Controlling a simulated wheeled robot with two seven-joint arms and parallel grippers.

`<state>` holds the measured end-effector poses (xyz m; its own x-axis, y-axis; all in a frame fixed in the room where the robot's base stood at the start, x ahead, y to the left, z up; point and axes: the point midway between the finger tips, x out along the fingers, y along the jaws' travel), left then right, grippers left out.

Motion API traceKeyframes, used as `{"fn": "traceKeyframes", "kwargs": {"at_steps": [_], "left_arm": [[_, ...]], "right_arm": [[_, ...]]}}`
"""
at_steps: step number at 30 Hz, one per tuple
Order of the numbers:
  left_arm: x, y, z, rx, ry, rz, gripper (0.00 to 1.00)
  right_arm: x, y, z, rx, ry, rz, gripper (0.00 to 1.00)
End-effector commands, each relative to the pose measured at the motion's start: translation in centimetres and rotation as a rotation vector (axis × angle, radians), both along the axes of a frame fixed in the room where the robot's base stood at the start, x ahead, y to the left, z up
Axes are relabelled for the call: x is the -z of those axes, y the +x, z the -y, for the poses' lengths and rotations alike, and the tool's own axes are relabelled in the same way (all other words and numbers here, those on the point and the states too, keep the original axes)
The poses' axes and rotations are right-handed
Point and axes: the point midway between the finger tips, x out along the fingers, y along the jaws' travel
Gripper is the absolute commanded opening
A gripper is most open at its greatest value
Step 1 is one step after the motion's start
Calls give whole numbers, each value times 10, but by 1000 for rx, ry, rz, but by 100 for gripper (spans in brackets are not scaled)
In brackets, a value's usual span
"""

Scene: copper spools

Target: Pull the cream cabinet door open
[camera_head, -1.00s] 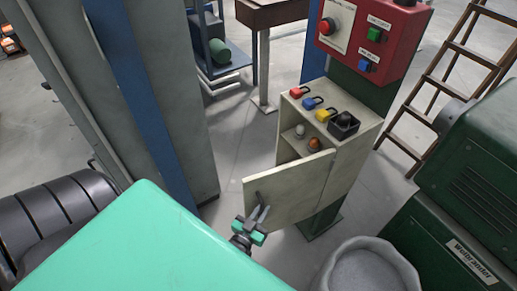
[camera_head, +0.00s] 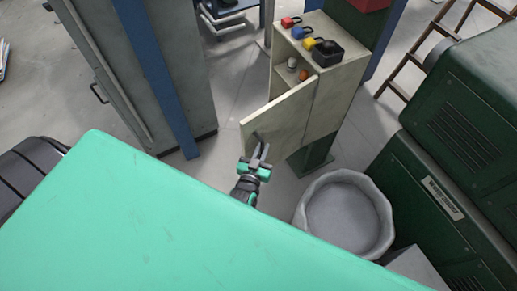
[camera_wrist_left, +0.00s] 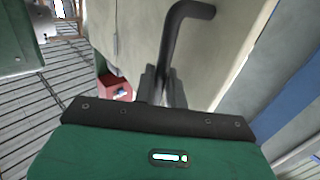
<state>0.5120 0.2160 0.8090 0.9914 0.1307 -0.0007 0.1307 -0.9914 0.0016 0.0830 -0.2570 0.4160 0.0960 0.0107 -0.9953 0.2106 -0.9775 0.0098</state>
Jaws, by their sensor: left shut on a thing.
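The cream cabinet (camera_head: 338,108) stands on a green post, with its cream door (camera_head: 278,122) swung part-way open toward me. A dark handle sits near the door's free edge; in the left wrist view the black handle (camera_wrist_left: 180,32) runs down from a bend at the top to between the fingers. My left gripper (camera_head: 260,155) is at the door's lower left part, and in the left wrist view its fingers (camera_wrist_left: 163,85) are shut on the handle. My right gripper is not in view.
Several coloured padlocks (camera_head: 308,41) and a black box (camera_head: 328,53) sit on the cabinet top. A grey round bin (camera_head: 377,190) stands below right of the cabinet, beside green machinery (camera_head: 450,170). A grey locker with a blue post (camera_head: 160,85) stands left. Floor between is clear.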

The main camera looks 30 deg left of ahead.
Motion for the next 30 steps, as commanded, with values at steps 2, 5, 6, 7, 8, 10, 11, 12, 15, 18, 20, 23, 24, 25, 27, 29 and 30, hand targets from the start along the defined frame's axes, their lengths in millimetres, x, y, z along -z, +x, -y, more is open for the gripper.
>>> {"fn": "traceKeyframes", "kwargs": {"at_steps": [2, 5, 6, 7, 8, 10, 11, 12, 15, 18, 20, 23, 24, 25, 27, 29, 30], "left_arm": [[-4, 3, 1, 1, 1, 8, 0], [-4, 3, 1, 1, 1, 9, 0], [-4, 3, 1, 1, 1, 9, 0], [-4, 3, 1, 1, 1, 9, 0], [-4, 3, 1, 1, 1, 9, 0], [-4, 3, 1, 1, 1, 9, 24], [-4, 3, 1, 1, 1, 9, 30], [-3, 3, 1, 1, 1, 8, 30], [-3, 2, 0, 1, 1, 6, 30], [-2, 1, 0, 1, 1, 4, 30], [-2, 0, 0, 0, 0, 3, 30], [-2, -8, 1, 1, 0, 1, 30], [-3, -13, 2, 1, 0, 1, 30], [-3, -18, 3, 1, 0, 0, 30], [-4, -32, 5, 1, 0, 0, 30], [-4, -46, 6, 1, 1, 0, 30], [-4, -56, 8, 1, 1, -2, 30]], "right_arm": [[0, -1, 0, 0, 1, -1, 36], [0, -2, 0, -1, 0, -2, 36], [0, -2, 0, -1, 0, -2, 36], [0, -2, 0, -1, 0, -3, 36], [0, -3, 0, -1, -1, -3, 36], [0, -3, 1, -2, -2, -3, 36], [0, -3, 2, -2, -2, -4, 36], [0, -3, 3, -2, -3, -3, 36], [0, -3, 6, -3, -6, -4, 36], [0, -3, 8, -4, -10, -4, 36], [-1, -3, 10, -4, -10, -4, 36], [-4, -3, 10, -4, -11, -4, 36], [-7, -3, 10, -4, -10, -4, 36], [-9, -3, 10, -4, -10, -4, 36], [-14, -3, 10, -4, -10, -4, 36], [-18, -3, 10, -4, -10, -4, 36], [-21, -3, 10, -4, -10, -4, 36]]}}
